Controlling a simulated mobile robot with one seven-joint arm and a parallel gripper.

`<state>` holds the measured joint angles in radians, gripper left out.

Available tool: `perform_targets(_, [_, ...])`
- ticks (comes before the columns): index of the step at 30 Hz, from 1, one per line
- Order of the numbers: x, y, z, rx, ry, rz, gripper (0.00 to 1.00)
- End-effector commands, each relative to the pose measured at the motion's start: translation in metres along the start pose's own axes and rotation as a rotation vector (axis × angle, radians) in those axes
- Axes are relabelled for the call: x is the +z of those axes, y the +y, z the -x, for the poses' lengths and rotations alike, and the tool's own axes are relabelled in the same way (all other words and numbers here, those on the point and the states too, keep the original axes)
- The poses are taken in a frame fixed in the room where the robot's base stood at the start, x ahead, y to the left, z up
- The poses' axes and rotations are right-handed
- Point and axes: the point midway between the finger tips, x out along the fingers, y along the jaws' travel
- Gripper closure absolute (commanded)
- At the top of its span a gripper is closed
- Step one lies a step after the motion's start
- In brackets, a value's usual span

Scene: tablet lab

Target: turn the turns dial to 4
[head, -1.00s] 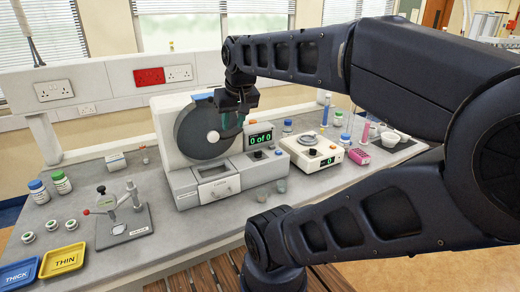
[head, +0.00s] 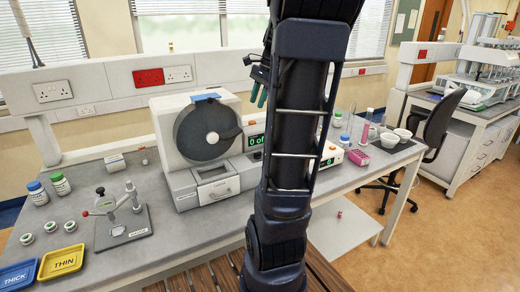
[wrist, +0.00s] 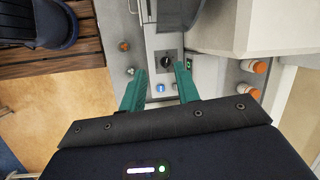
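The drum machine (head: 158,130), white with a dark round drum, stands on the grey bench in the head view. Its display (head: 255,140) reads "0 of", with the rest hidden behind my arm. A black dial (wrist: 167,62) on a grey panel shows in the wrist view, roughly between my green fingertips. My gripper (wrist: 160,72) is open and empty. Its fingers also show high beside the machine in the head view (head: 258,86). I cannot read the dial's setting.
A second white device (head: 334,155) is mostly hidden behind my arm. Bottles (wrist: 252,66) and small blue and orange pieces lie near my fingers in the wrist view. A lever device (head: 122,212) and THIN (head: 48,274) and THICK (head: 8,287) trays are at the left.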

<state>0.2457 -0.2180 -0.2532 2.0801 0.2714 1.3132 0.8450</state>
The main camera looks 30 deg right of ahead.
Motion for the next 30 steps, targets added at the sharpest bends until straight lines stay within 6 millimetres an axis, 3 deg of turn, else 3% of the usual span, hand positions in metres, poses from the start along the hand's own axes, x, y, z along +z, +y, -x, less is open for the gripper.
perform_targets(3, [-0.022, -0.006, 0.001, 0.007, -0.026, -0.123, 0.68])
perform_targets(9, [-0.048, -0.013, 0.002, 0.015, -0.056, -0.273, 0.68])
perform_targets(19, [-0.077, -0.018, 0.003, 0.026, -0.085, -0.430, 0.68])
perform_targets(30, [-0.098, -0.003, -0.079, 0.029, -0.088, -0.433, 0.68])
